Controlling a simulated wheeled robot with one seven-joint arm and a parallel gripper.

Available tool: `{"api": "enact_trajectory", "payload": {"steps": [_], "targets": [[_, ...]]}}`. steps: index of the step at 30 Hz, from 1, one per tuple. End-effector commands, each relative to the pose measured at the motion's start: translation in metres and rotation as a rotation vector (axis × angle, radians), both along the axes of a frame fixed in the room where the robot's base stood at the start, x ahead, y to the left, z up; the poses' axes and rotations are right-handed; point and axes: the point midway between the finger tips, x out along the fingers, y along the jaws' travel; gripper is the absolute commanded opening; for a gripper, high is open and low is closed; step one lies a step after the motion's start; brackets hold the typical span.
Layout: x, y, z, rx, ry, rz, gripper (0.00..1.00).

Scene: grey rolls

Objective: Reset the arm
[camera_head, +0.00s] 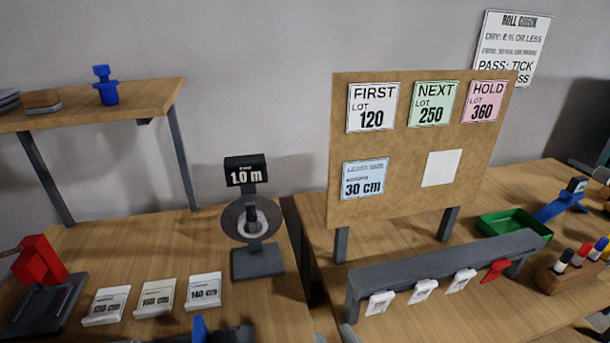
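No part that I can make out as my gripper or arm shows in the head view. Its pose and whether it holds anything cannot be seen.
Wooden benches carry a display stand reading 1.0 m (257,225), white cards (155,299), a red tool (40,265), a notice board (400,205), a grey rack with hanging tags (440,264), a green tray (510,223) and a marker block (572,277). A shelf (150,98) overhangs the left bench.

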Motion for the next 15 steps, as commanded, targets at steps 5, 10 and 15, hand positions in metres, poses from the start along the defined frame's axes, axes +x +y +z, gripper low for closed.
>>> {"api": "enact_trajectory", "payload": {"steps": [5,10,15], "targets": [[-0.056,-0.056,-0.008,0.013,-0.032,-0.147,0.35],[-0.112,-0.094,-0.005,0.001,-0.058,-0.241,0.35],[-0.169,-0.119,0.000,-0.031,-0.057,-0.302,0.35]]}}
